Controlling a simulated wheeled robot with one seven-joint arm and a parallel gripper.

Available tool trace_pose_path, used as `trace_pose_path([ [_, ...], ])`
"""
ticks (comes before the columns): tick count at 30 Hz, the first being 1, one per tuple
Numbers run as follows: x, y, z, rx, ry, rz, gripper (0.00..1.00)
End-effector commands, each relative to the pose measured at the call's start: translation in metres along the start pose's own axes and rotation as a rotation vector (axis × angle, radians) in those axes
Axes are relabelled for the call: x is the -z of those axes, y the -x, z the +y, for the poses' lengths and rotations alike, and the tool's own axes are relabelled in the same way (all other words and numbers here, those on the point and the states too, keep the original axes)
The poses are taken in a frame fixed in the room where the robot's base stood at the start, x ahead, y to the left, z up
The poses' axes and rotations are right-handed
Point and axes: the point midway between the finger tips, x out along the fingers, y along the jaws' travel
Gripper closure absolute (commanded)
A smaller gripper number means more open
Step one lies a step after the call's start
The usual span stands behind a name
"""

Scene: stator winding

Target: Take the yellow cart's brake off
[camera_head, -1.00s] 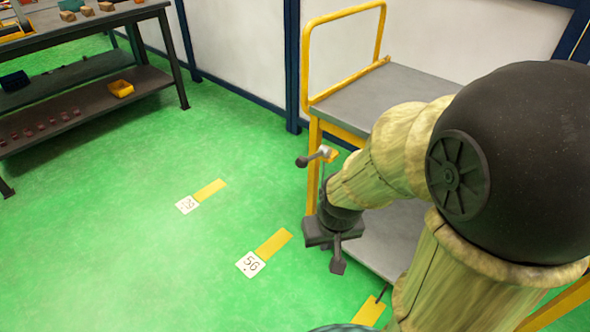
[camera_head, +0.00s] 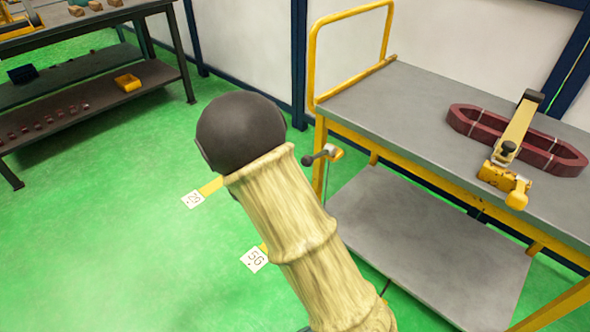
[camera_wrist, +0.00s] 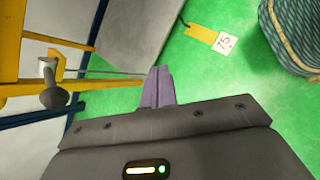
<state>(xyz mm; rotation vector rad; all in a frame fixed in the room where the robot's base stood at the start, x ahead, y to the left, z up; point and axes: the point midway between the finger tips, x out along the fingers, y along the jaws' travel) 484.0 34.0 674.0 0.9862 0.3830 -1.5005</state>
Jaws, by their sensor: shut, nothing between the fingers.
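The yellow cart (camera_head: 316,50) stands at the right in the head view, with grey upper and lower decks. Its brake lever (camera_head: 321,156), a dark ball knob on a short metal arm, is on the near left corner post and points left, slightly down. In the wrist view the lever (camera_wrist: 54,94) is at the left, its knob toward the camera. My gripper (camera_wrist: 160,72) shows in the wrist view with its fingers shut and empty, to the right of the lever and apart from it. In the head view my gripper is hidden behind my arm.
A dark red coil (camera_head: 557,160) and a yellow clamp tool (camera_head: 508,150) lie on the cart's upper deck. A dark shelf bench (camera_head: 95,105) stands at the left. A patterned dark object (camera_wrist: 292,38) is at the wrist view's right.

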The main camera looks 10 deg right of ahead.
Motion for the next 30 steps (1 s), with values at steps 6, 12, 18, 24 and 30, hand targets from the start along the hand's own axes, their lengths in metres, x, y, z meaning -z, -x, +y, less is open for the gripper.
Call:
trace_pose_path([
  [6, 0.06, 0.026, 0.045, -0.325, 0.369, -0.257, 1.0],
  [12, 0.095, 0.052, 0.063, -0.506, 0.523, -0.395, 1.0],
  [18, 0.098, 0.054, 0.065, -0.523, 0.536, -0.407, 1.0],
  [24, 0.097, 0.052, 0.065, -0.52, 0.534, -0.405, 1.0],
  [30, 0.094, 0.038, 0.073, -0.517, 0.532, -0.405, 1.0],
])
